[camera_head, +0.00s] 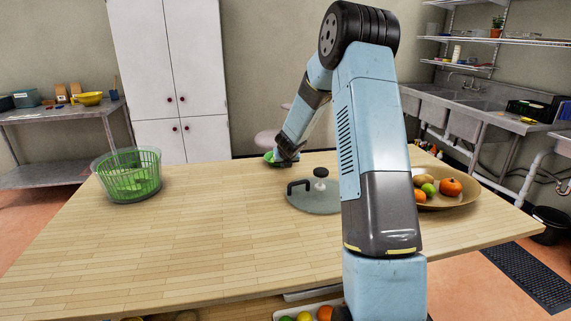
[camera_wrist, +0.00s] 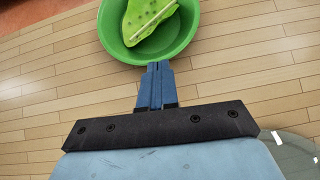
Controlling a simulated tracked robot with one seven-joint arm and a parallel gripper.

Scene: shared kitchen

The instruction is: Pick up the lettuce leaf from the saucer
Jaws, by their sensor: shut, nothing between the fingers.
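The green saucer (camera_wrist: 110,38), a round dish with raised sides, is at the top of the wrist view. The lettuce leaf (camera_wrist: 147,16), bright green with a pale rib and dark specks, lies in it and is cut off by the top edge. My gripper (camera_wrist: 158,66) is shut and empty, its blue fingertips at the near rim of the saucer, short of the leaf in the picture. I cannot tell whether they touch the rim. In the head view the saucer (camera_head: 269,158) is small at the table's far edge, partly hidden by my gripper.
A round lid (camera_head: 312,200) with a black handle and knob lies right of the saucer on the wooden table (camera_head: 210,245). A fruit bowl (camera_head: 460,204) stands further right. A green basket (camera_head: 131,178) in a clear bowl stands at the left. The table between basket and lid is clear.

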